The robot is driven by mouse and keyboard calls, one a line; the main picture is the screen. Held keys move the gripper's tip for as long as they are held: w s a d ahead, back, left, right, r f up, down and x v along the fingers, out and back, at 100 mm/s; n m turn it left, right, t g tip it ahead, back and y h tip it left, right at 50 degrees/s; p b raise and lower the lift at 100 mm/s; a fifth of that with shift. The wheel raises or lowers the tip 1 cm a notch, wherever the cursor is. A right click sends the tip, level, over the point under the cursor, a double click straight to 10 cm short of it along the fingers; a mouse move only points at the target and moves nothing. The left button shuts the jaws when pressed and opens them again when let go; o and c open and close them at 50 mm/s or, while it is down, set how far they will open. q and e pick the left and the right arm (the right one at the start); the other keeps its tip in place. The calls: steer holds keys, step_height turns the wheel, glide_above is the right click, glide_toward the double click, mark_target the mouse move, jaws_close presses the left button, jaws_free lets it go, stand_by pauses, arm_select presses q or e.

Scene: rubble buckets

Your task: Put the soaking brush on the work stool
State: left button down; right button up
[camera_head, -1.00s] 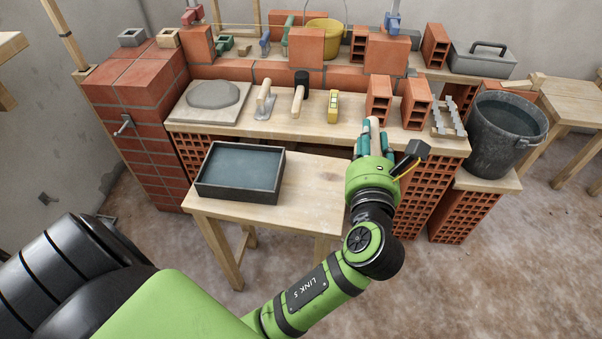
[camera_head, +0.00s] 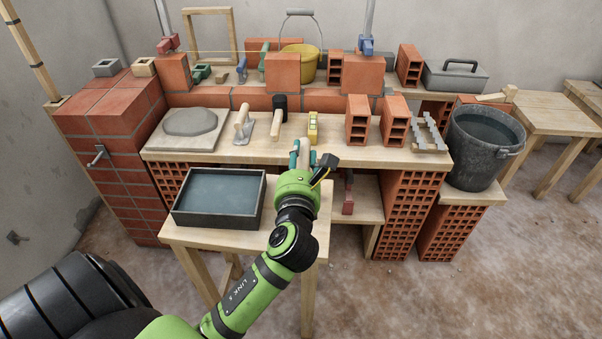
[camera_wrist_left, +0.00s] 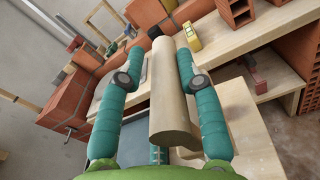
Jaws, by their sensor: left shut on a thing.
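My left gripper (camera_head: 303,156) is shut on a pale wooden piece, which I take to be the soaking brush (camera_head: 304,146). In the left wrist view the brush (camera_wrist_left: 165,95) lies lengthwise between the teal fingers; no bristles can be made out. A low wooden table, apparently the work stool (camera_head: 311,215), stands in front of the long bench. A black tray of water (camera_head: 178,219) sits on its left part. The gripper is above the far right part of this stool, near the bench's front edge. My right gripper is not in view.
The bench (camera_head: 270,153) holds a trowel-like tool (camera_head: 242,122), a mallet (camera_head: 278,122), a yellow level (camera_head: 313,127) and hollow bricks (camera_head: 358,120). A dark bucket of water (camera_head: 478,160) stands at the right. The stool's right part looks bare.

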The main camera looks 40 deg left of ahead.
arm_select(q)
steer(key=shift+f+b, duration=0.85)
steer(key=shift+f, duration=1.1)
steer(key=c, duration=0.8)
jaws_free()
steer(key=shift+c, duration=0.2)
steer(key=v, duration=1.2)
